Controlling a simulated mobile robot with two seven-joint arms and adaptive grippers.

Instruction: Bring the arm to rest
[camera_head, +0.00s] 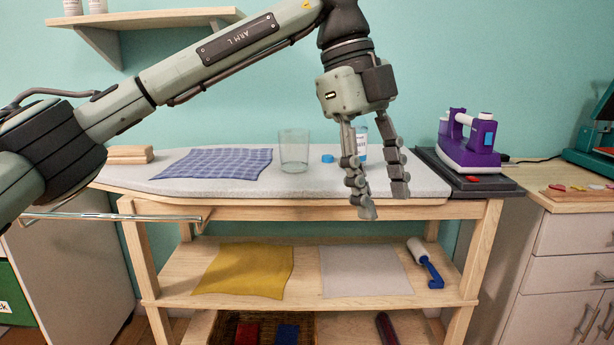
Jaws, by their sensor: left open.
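My left arm comes in from the left, reaches up across the view and bends down at the wrist. My left gripper (382,203) points down in front of the ironing table (330,188), over its right half. Its fingers are apart with nothing between them. Behind the fingers a bottle with a pale label (361,147) is partly hidden, with a small blue cap (328,158) beside it. My right gripper is not in view.
A purple iron (468,142) stands on a dark pad at the right. Yellow cloth (245,270), grey cloth (364,270) and a lint roller (425,262) lie on the shelf below.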

